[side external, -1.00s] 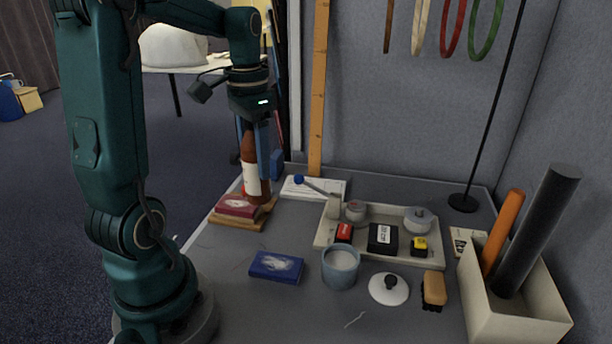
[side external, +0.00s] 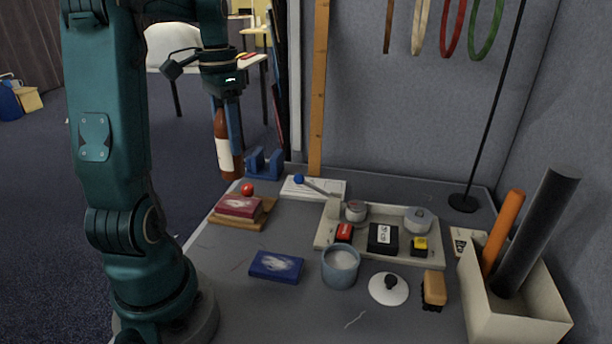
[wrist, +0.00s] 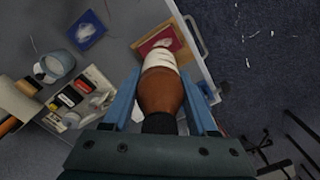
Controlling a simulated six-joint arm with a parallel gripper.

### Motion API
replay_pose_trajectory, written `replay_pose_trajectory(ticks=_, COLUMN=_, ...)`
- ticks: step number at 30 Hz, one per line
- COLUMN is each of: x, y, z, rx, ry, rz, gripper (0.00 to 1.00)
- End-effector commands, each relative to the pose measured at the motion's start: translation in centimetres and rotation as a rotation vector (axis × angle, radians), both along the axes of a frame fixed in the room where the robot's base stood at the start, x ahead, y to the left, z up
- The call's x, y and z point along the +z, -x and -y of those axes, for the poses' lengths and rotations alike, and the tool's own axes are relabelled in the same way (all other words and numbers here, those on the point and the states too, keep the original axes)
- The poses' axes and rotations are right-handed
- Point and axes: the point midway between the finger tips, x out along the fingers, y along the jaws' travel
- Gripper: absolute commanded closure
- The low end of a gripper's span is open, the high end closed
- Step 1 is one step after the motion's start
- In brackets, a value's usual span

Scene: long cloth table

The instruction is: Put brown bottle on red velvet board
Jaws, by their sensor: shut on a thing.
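My gripper (side external: 226,112) is shut on the brown bottle (side external: 222,128), which has a white label. It holds the bottle nearly upright, slightly tilted, in the side view. The bottle also shows between the blue fingers in the wrist view (wrist: 160,92). The red velvet board (side external: 239,206) lies on a wooden board at the left edge of the table. It also shows in the wrist view (wrist: 150,41), partly hidden by the bottle's base. In the side view the bottle's base appears above and left of the red board, apart from it.
A small red ball (side external: 247,189) shows just behind the red board. A blue holder (side external: 264,163) stands at the back edge. A blue board (side external: 276,266), a cup (side external: 340,268) and a tray (side external: 434,256) of small items are to the right.

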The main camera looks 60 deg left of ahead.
Motion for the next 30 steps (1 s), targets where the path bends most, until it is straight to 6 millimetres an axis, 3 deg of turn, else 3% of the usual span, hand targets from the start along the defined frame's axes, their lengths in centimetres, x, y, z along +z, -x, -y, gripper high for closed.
replay_pose_trajectory(ticks=18, x=-5.4, y=0.0, z=0.0, rx=0.000, ry=0.002, rz=-0.002, gripper=1.00)
replay_pose_trajectory(ticks=30, x=-6.3, y=0.0, z=0.0, rx=0.001, ry=0.000, rz=0.000, gripper=1.00)
